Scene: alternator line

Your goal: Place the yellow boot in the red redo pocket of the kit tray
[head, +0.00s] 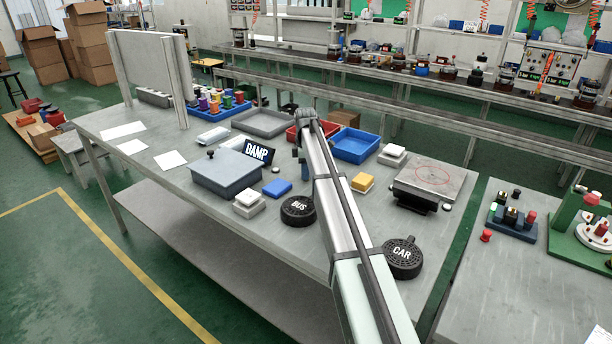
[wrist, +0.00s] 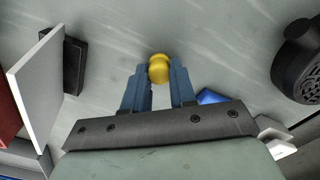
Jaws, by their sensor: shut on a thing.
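The yellow boot (wrist: 159,68) is small and rounded. In the wrist view it sits between the blue fingertips of my gripper (wrist: 160,82), which is shut on it. The grey bench top shows beyond it. In the head view my gripper (head: 301,163) is partly hidden by my arm, over the bench just right of the DAMP sign, and I cannot make out the boot there. A red tray (head: 292,133) stands behind my arm, partly covered. A blue tray (head: 240,108) holding several coloured pieces is at the back left. I cannot tell which is the kit tray's redo pocket.
The DAMP sign (head: 258,150) stands close left of my gripper. A blue block (head: 277,188), the BUS disc (head: 298,211) and a grey lidded box (head: 226,178) are nearby. A grey tray (head: 262,122) and an empty blue tray (head: 356,145) flank the red one.

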